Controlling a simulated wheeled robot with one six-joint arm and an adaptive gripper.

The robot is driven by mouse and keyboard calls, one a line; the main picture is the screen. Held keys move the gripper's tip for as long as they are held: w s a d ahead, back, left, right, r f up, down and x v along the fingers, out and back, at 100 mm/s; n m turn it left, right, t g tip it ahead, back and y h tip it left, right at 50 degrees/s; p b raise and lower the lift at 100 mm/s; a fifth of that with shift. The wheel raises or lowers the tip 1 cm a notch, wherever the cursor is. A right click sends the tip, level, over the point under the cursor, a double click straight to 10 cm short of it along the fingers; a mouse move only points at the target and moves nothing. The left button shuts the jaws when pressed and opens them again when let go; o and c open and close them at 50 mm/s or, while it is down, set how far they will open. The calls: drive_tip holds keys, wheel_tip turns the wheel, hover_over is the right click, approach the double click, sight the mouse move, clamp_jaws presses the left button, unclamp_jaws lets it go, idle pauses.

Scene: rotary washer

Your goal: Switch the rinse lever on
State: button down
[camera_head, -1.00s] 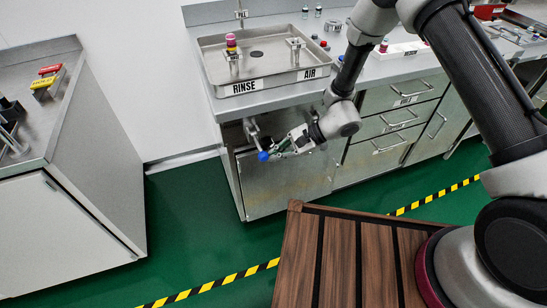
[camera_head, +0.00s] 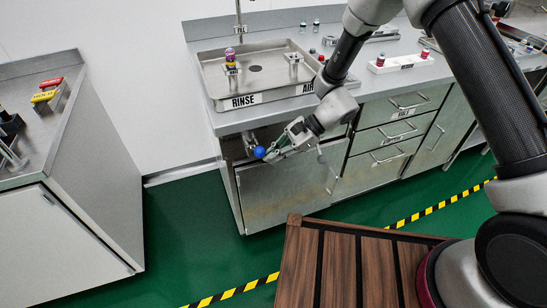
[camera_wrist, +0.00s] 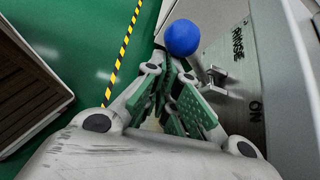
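The rinse lever ends in a blue ball knob (camera_head: 259,152), under the front edge of the counter below the RINSE label. A panel (camera_wrist: 235,70) with RINSE and ON lettering is right of the knob.
The steel sink tray (camera_head: 212,78) with RINSE and AIR labels is above the lever. Cabinet doors (camera_head: 282,190) and drawers are below the counter. A separate cabinet (camera_head: 85,190) stands at left. Green floor (camera_head: 185,230) with yellow-black tape is clear between them.

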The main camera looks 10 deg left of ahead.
drive_tip(key=shift+r, duration=0.1)
idle(0.4)
drive_tip(key=w+v, duration=0.1)
drive_tip(key=v, duration=0.8)
drive_tip(key=shift+w+r, duration=0.25)
drive_tip(key=shift+w, duration=0.3)
drive_tip(key=shift+a, duration=0.1)
